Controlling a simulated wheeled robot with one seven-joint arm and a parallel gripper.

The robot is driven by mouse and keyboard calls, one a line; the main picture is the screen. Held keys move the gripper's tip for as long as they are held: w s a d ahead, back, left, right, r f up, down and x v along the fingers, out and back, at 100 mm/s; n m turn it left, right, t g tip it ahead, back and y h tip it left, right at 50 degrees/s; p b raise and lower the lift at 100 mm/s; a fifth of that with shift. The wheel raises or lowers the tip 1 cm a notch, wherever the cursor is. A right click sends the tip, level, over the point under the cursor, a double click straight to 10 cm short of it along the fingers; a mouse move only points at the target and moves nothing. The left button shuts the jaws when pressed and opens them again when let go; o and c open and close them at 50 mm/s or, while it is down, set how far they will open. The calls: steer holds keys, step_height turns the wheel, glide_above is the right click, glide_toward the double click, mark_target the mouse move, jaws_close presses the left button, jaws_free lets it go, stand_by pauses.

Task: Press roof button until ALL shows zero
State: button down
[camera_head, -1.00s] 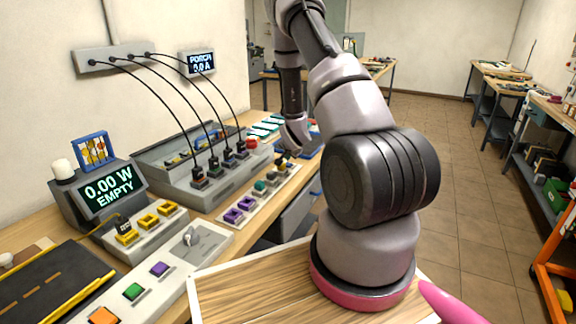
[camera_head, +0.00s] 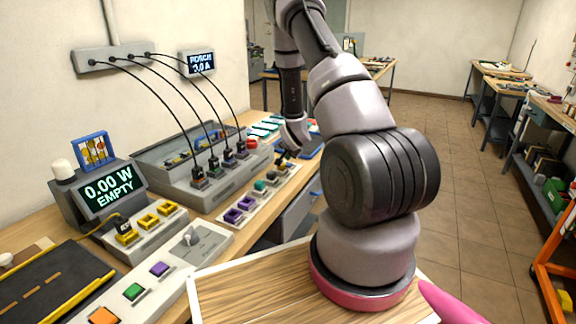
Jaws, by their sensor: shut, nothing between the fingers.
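My gripper (camera_head: 283,158) is shut and empty, pointing down over the far end of a pale strip (camera_head: 236,226) of coloured buttons. Its tips are small and dark, and I cannot tell whether they touch a button. Purple buttons (camera_head: 238,209) and a teal button (camera_head: 261,186) show on the strip's near part. No label lets me tell which one is the roof button. A small wall display (camera_head: 198,63) seems to read PORCH and 3.0 A; no ALL reading shows. A larger display (camera_head: 109,192) reads 0.00 W EMPTY.
A grey unit with several plugged cables (camera_head: 206,178) stands behind the strip, below a wall box (camera_head: 104,59). A red button (camera_head: 252,143) sits at its far end. Yellow sockets (camera_head: 148,221) and a lever panel (camera_head: 190,238) are nearer.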

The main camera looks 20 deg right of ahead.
mark_target(288, 165)
steer(key=shift+f, duration=0.4)
steer(key=shift+f, duration=0.35)
stand_by(0.6)
stand_by(0.3)
steer(key=shift+r, duration=0.75)
steer(key=shift+r, duration=0.1)
steer(key=shift+r, duration=2.4)
